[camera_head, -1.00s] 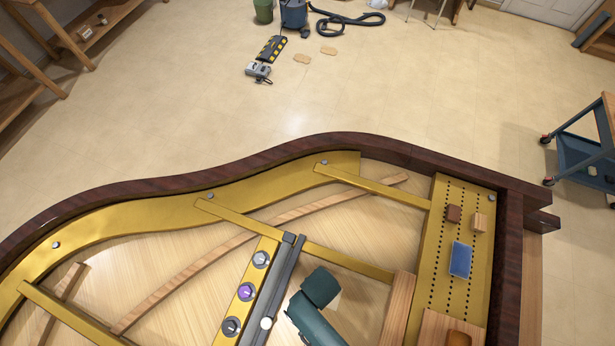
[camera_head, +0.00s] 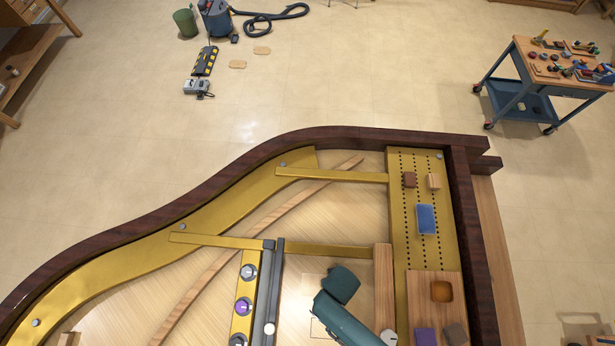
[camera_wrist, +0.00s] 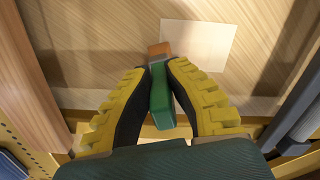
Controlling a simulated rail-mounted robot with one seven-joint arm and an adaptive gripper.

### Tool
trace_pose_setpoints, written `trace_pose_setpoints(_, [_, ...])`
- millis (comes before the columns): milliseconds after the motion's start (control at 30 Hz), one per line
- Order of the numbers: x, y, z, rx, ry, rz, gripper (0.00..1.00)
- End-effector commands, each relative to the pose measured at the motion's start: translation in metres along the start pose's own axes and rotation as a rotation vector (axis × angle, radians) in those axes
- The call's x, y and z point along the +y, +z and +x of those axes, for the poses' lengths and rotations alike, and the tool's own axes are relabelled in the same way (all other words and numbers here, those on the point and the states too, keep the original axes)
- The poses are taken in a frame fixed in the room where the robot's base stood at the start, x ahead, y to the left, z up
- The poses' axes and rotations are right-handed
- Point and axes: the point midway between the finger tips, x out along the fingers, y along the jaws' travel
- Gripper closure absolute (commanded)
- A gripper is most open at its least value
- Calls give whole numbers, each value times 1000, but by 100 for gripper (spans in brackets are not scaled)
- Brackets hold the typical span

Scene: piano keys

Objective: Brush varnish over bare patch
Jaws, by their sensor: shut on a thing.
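My gripper (camera_wrist: 155,78), with yellow ribbed fingers and black pads, is shut on a small brush (camera_wrist: 161,97) in the wrist view. The brush has a green handle, a grey band and an orange-brown tip. The bare patch (camera_wrist: 205,45) is a pale rectangle on the wooden soundboard. The tip overlaps the patch's left edge in the picture; I cannot tell whether it touches the wood. In the head view my dark green arm hides the fingers and brush. A faint outline of the patch (camera_head: 318,326) shows beside the arm.
A gold frame bar (camera_head: 331,175), a dark metal bar (camera_head: 270,290) and a wooden strip (camera_head: 384,295) surround the work area. A blue block (camera_head: 426,219) and an amber-filled recess (camera_head: 442,291) lie at right. A tool cart (camera_head: 535,90) stands beyond the dark rim.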

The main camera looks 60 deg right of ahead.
Motion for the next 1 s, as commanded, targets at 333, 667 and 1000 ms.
trace_pose_setpoints(333, [-1,0,-34,2,-1,-2,100])
trace_pose_setpoints(667, [-2,0,-58,2,-2,-4,100])
trace_pose_setpoints(1000, [-2,0,-63,2,-1,-4,100])
